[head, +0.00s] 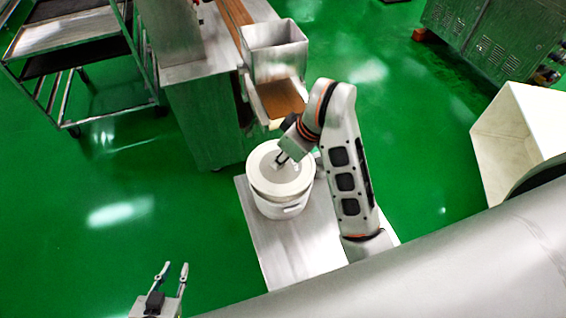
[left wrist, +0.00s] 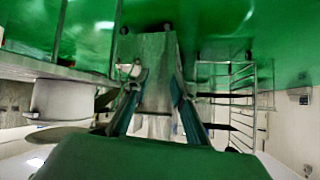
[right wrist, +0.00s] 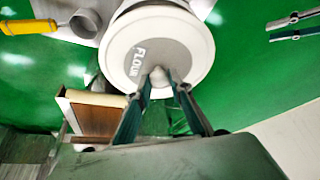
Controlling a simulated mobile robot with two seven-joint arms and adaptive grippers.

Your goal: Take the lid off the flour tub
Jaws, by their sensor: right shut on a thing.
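The white flour tub (head: 283,207) stands on a pale metal platform. Its round lid (head: 265,170) carries the word FLOUR in the right wrist view (right wrist: 125,50). My right gripper (head: 281,158) is shut on the knob (right wrist: 158,76) at the lid's middle. In the left wrist view, which is upside down, the lid (left wrist: 55,135) shows as a thin disc apart from the tub (left wrist: 62,100), with a narrow gap between them. My left gripper (head: 175,272) is open and empty, low at the left over the floor.
The platform (head: 290,250) has bare room in front of the tub. A steel machine with a hopper (head: 277,60) stands behind it. A rack (head: 70,40) is at the upper left. A yellow-handled tool (right wrist: 28,27) shows in the right wrist view. A white bin (head: 515,135) is at the right.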

